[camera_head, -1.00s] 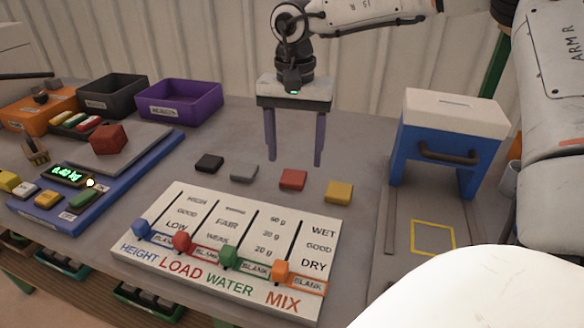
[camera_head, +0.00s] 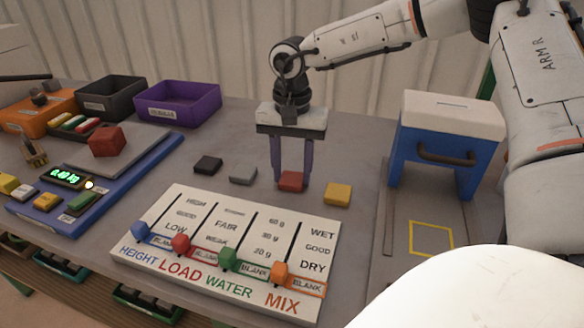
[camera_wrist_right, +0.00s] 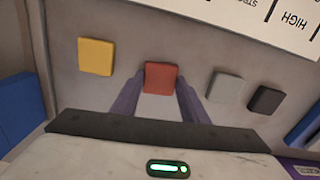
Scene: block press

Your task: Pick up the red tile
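The red tile (camera_head: 291,181) is in a row of small tiles on the grey table, behind the lettered white slider board. My right gripper (camera_head: 292,180) points down over it, one purple finger on each side. In the right wrist view the red tile (camera_wrist_right: 161,78) sits between the fingertips (camera_wrist_right: 161,84), which meet its two sides, so the gripper looks shut on it. The tile appears at table level; any gap beneath it cannot be made out. My left gripper is not in view.
A yellow tile (camera_head: 338,194) lies to the right; a grey tile (camera_head: 243,175) and a black tile (camera_head: 208,165) lie to the left. The slider board (camera_head: 190,262) is in front. A blue and white press (camera_head: 447,140) stands right.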

